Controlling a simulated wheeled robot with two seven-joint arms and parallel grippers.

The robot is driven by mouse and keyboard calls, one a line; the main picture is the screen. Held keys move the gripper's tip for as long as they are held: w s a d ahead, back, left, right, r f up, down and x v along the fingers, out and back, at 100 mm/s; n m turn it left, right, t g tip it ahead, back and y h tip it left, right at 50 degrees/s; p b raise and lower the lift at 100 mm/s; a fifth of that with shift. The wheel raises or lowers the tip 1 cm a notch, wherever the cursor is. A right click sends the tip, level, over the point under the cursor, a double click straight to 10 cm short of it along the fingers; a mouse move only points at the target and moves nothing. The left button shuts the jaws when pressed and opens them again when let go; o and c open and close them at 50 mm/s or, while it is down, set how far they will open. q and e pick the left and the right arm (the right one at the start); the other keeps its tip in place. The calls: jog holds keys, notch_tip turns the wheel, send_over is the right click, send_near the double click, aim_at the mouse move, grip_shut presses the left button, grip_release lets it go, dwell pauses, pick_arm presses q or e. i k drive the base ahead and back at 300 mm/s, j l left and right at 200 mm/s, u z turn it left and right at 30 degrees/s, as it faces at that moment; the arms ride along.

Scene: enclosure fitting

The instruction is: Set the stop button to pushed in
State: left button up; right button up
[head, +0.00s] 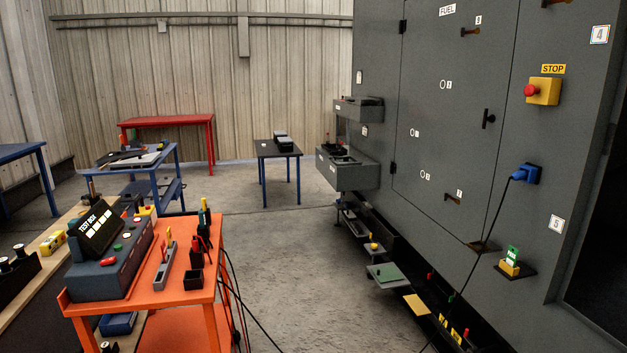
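The stop button (531,90) is a red knob on a yellow box (546,92) fixed to the grey enclosure (450,130), at the upper right of the head view. A yellow STOP label (553,69) sits just above it. The red knob stands out from the box's left side. I cannot tell from this angle whether it is pushed in. Neither of my grippers shows in the head view.
Below the button, a blue plug (527,174) with a black cable sits on the enclosure. Lower still is a small shelf with a green and yellow item (511,262). An orange cart (150,270) stands at left. Grey floor (290,250) between is mostly clear.

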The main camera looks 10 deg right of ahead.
aim_at(530, 90)
jog(key=i+l+z, duration=0.1)
jog(key=z, duration=1.45)
jog(key=i+j+z, duration=0.35)
jog(key=i+j, duration=1.8)
